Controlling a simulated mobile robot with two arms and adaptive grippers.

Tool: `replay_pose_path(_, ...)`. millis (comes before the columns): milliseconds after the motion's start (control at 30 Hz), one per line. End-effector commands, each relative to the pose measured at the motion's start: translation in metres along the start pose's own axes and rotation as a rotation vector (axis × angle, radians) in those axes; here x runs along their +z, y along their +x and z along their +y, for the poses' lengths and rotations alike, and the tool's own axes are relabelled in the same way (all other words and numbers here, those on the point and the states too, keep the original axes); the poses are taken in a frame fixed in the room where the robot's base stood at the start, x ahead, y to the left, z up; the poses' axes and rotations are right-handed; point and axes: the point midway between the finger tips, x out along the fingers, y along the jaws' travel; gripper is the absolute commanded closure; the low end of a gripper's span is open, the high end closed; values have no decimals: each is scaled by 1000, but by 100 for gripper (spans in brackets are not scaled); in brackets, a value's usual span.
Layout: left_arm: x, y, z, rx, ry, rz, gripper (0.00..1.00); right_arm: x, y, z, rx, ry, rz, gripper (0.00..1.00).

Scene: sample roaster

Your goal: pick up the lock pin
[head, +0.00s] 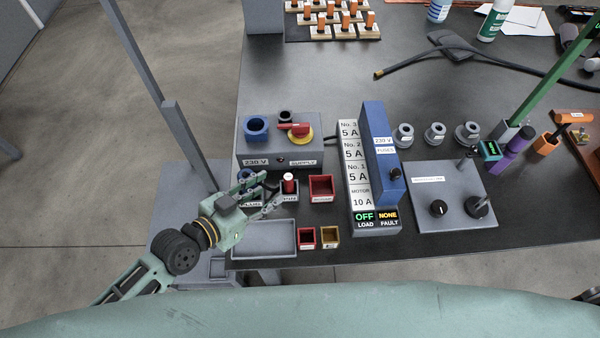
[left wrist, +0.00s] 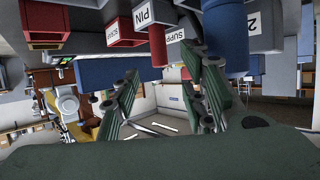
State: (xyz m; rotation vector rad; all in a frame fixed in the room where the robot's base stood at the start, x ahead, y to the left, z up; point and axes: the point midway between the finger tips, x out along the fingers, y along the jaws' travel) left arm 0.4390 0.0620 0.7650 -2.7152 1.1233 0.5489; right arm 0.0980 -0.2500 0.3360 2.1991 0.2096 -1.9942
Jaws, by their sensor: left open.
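The lock pin appears to be the red-headed piece with a pale top (head: 289,180), upright in a small labelled grey holder (head: 290,197) at the bench's front left. My left gripper (head: 267,197) is open and empty, just left of this holder, its fingers pointing right toward it. In the left wrist view the open fingers (left wrist: 162,72) frame a gap, with a dark red upright shape (left wrist: 157,45) beyond their tips. A white label reading PIN (left wrist: 143,15) shows above. I cannot tell whether any finger touches the holder. My right gripper is not in view.
A red bin (head: 322,187) stands right, small red (head: 307,238) and yellow bins (head: 330,238) in front, beside an empty grey tray (head: 263,240).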

Motion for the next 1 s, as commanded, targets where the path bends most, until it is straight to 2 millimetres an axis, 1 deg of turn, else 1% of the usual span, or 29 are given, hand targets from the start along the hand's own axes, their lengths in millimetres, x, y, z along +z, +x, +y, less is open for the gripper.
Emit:
replay_pose_path(133, 0, 17, 0, -1, -3, 2, 60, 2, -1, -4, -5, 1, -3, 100)
replay_pose_path(267, 1, 31, 1, 0, -2, 2, 60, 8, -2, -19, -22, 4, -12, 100)
replay_pose_path(367, 4, 46, 1, 0, -3, 1, 60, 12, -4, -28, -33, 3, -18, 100)
replay_pose_path(533, 6, 69, 1, 0, -3, 1, 60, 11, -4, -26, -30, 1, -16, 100)
replay_pose_path(633, 6, 75, 1, 0, 0, 0, 60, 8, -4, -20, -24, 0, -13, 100)
replay_pose_path(867, 7, 75, 2, 1, 0, 0, 61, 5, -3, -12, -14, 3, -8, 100)
replay_pose_path(1000, 7, 75, 2, 1, 0, 0, 73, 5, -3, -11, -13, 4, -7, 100)
